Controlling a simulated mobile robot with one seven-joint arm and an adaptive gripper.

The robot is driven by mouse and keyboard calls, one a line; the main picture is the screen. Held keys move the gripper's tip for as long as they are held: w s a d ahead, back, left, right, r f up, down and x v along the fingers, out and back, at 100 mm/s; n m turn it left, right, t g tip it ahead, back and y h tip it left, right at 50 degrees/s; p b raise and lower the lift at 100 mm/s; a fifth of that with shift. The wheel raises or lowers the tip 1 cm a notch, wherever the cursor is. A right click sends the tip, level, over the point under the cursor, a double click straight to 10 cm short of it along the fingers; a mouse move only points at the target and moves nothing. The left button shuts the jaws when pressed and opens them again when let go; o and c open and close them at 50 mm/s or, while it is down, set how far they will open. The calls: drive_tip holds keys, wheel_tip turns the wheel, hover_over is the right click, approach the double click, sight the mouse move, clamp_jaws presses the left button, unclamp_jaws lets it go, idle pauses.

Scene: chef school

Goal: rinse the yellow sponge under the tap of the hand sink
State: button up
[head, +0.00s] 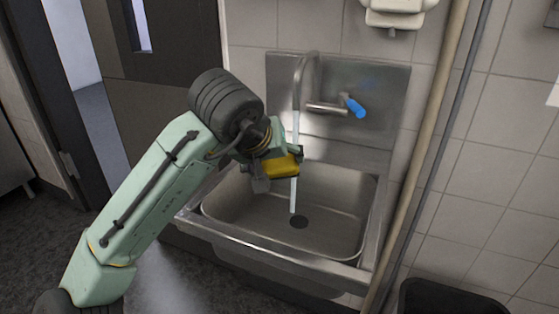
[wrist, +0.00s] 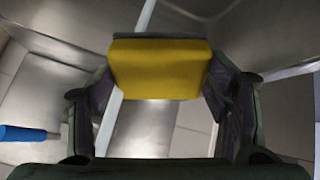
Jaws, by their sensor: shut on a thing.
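The yellow sponge (head: 280,167) is held in my gripper (head: 281,170) above the left part of the hand sink (head: 340,205). In the wrist view the sponge (wrist: 158,68) sits between the two fingers of my gripper (wrist: 160,90), which is shut on it. The curved metal tap (head: 308,62) stands at the back of the sink. A pale stream of water (head: 294,150) runs from it down toward the drain. The stream passes close to the sponge's right end in the head view; I cannot tell whether it touches. The tap's blue lever (head: 355,106) points right.
A soap dispenser (head: 397,13) hangs on the tiled wall above right. A beige pipe (head: 425,130) runs along the sink's right side. A dark bin (head: 450,298) stands at lower right. A dark door (head: 165,70) is at left. The basin's right half is clear.

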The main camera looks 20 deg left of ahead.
drive_tip(key=s+a, duration=0.1)
drive_tip(key=s, duration=0.6)
idle(0.4)
drive_tip(key=shift+a, duration=0.1)
idle(1.0)
drive_tip(key=p+v, duration=0.4)
drive_tip(key=v, duration=0.2)
drive_tip(key=shift+s+a+f+p, duration=0.2)
drive_tip(key=shift+s+a+p, duration=0.1)
drive_tip(key=shift+s+a, duration=0.15)
drive_tip(key=shift+a, duration=0.1)
idle(0.4)
